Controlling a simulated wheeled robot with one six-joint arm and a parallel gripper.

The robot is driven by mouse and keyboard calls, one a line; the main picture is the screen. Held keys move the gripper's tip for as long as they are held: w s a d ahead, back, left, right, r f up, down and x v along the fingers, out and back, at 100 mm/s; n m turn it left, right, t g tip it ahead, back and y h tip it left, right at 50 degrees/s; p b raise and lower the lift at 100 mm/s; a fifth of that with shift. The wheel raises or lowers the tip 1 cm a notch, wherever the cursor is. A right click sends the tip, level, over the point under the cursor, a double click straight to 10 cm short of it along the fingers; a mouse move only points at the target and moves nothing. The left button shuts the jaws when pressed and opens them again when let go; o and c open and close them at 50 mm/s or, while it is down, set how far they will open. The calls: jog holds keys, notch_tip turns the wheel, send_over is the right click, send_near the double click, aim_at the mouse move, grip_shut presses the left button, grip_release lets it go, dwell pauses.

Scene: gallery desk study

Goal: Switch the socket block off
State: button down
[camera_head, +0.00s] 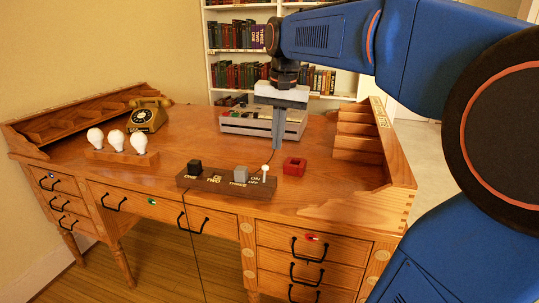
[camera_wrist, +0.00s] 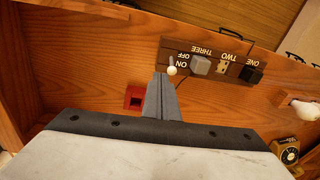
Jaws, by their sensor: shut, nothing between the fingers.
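The socket block (camera_head: 226,187) is a dark wooden bar near the desk's front edge, marked ONE, TWO, THREE and ON/OFF; it also shows in the wrist view (camera_wrist: 225,65). A switch lever with a white knob (camera_head: 265,168) stands at its right end. In the wrist view the knob (camera_wrist: 171,71) lies toward the ON side, but perspective makes its tilt uncertain. A black plug (camera_head: 194,167) sits at ONE and a grey plug (camera_head: 240,173) at THREE; TWO is bare. My gripper (camera_head: 278,147) is shut and empty, pointing down above the desk, behind the lever and apart from it.
A red square holder (camera_head: 294,166) lies right of the block. Three white bulbs (camera_head: 116,140) on a wooden base and a yellow telephone (camera_head: 148,115) stand at left. A grey device (camera_head: 240,122) is behind my gripper. Wooden pigeonholes (camera_head: 358,143) stand at right.

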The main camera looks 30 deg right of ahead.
jog(key=w+d+r+m+g, duration=0.1)
jog(key=w+d+r+m, duration=0.1)
jog(key=w, duration=0.5)
jog(key=shift+w+d+r+m+y, duration=0.2)
jog(key=shift+d+r+m+y, duration=0.15)
jog(key=shift+d+r, duration=0.6)
jog(key=shift+d+f, duration=0.1)
jog(key=shift+f, duration=0.15)
send_over(265, 173)
jog(key=w+d, duration=0.5)
jog(key=d, duration=0.1)
notch_tip(265, 173, down, 10)
jog(key=shift+s+a+f, duration=0.15)
jog(key=shift+s+a, duration=0.5)
jog(key=shift+a, duration=0.2)
jog(key=shift+s+a+f, duration=0.15)
jog(key=shift+s+a, duration=0.5)
jog(key=shift+a, duration=0.15)
